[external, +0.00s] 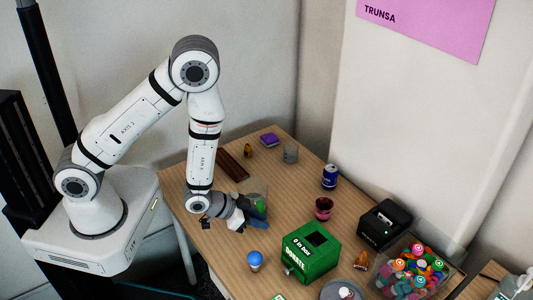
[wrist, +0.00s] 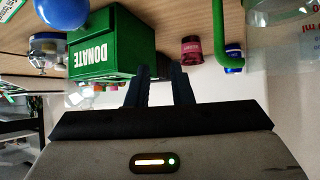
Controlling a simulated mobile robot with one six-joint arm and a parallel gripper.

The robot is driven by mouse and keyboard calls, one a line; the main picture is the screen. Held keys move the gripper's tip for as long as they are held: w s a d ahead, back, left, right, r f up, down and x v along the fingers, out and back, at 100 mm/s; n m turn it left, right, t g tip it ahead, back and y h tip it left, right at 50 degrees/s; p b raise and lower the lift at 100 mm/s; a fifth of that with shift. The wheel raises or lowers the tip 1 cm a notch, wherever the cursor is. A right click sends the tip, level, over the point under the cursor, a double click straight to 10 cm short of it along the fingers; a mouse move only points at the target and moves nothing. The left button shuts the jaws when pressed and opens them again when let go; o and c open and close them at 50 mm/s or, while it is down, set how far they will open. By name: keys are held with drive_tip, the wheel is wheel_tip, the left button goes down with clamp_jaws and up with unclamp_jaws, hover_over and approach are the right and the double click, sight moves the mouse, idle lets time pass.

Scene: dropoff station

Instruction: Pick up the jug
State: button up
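The jug (wrist: 283,45) looks clear, with red measuring marks and a green handle (wrist: 217,28); it is cut off at the right edge of the wrist view. In the external view the clear jug (external: 260,187) stands on the table, partly hidden behind my gripper (external: 251,217). In the wrist view my gripper (wrist: 162,75) has its two dark fingers apart with nothing between them. The handle is just right of the fingers and apart from them in that picture.
The green donation box (external: 311,252) is close to the gripper. A black printer (external: 385,225) and a bin of colourful items (external: 418,268) are at the right.

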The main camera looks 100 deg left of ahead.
sight(254, 203)
drive_tip(key=s+a+f+y, duration=0.1)
drive_tip(key=s, duration=0.1)
drive_tip(key=s+a+f+t+y+p, duration=0.1)
drive_tip(key=s, duration=0.2)
drive_tip(key=s+f+n+t, duration=0.1)
drive_tip(key=s, duration=0.1)
drive_tip(key=shift+s+a+f+y+p, duration=0.15)
drive_tip(key=shift+s+a+y+p, duration=0.15)
drive_tip(key=shift+a+y+p, duration=0.1)
drive_tip(key=shift+w+a+f+b, duration=0.2)
drive_tip(key=shift+w+a+b, duration=0.1)
drive_tip(key=shift+w+b, duration=0.3)
drive_tip(key=shift+w+a+b, duration=0.15)
drive_tip(key=shift+w+b, duration=0.05)
drive_tip(key=shift+b, duration=0.15)
drive_tip(key=x, duration=0.2)
drive_tip(key=p+x, duration=0.1)
drive_tip(key=x, duration=0.1)
drive_tip(key=shift+w+a+r, duration=0.1)
drive_tip(key=shift+a+r, duration=0.15)
drive_tip(key=shift+r, duration=0.1)
drive_tip(key=shift+w+a+f, duration=0.15)
drive_tip(key=shift+w+f, duration=0.1)
drive_tip(key=shift+w, duration=0.05)
clamp_jaws()
